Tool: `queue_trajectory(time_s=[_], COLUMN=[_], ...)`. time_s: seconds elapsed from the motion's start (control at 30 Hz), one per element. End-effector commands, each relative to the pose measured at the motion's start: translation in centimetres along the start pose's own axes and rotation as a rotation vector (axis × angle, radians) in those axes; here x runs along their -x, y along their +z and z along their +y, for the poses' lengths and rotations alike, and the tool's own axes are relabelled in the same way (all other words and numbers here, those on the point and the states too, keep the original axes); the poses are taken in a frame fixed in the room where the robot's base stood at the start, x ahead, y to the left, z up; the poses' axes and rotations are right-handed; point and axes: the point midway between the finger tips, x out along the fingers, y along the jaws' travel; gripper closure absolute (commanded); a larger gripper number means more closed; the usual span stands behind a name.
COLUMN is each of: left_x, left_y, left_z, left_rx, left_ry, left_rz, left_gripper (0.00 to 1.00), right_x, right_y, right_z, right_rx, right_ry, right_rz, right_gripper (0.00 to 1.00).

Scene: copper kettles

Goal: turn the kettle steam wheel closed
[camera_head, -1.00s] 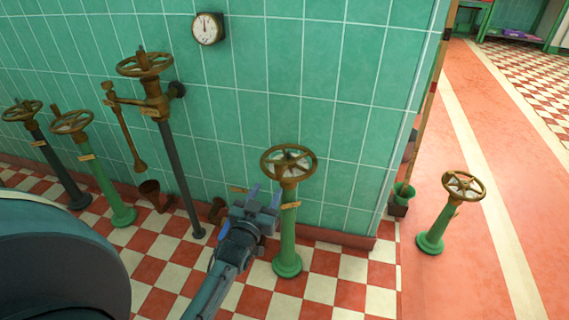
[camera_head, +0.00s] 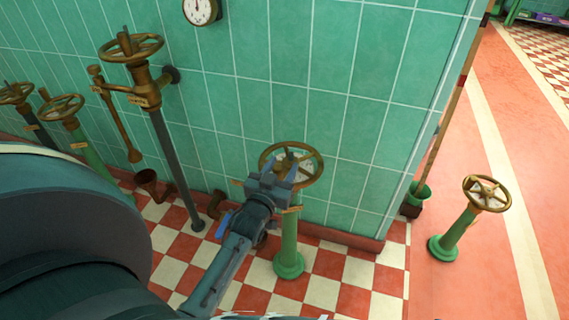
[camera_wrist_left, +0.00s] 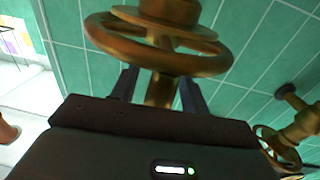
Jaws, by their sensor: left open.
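A bronze spoked handwheel (camera_head: 316,167) tops a green post (camera_head: 289,240) in front of the tiled wall. A small tag hangs below it, its writing too small to read. My left gripper (camera_head: 281,170) is at the near side of this wheel, overlapping its rim in the head view. In the left wrist view the wheel's rim (camera_wrist_left: 110,42) fills the top. The open fingers (camera_wrist_left: 160,92) stand apart with a bronze part between them; contact cannot be told. My right gripper is not in view.
More bronze wheels stand left: one on a tall grey post (camera_head: 133,47), one on a green post (camera_head: 62,107), one at the far left (camera_head: 15,92). Another green-post wheel (camera_head: 487,193) stands right on open red floor. A gauge (camera_head: 200,10) is on the wall.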

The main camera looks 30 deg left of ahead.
Motion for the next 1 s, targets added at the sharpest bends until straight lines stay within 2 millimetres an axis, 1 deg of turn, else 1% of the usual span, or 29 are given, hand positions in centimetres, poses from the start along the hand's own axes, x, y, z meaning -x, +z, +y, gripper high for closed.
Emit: queue_trajectory(time_s=[0.17, 0.7, 1.0], left_x=[0.01, 0.00, -0.01], left_y=[0.00, -0.01, -0.05], left_z=[0.01, 0.01, -0.05], left_rx=[0.000, 0.000, 0.000], left_ry=[0.000, 0.000, 0.001], left_rz=[0.000, 0.000, 0.000], left_gripper=[0.55, 1.00, 1.00], right_x=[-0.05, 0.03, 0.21], right_y=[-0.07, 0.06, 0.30], right_z=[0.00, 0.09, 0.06], right_rx=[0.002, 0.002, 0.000], right_ry=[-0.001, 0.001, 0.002], right_rz=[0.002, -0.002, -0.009], right_gripper=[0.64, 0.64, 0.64])
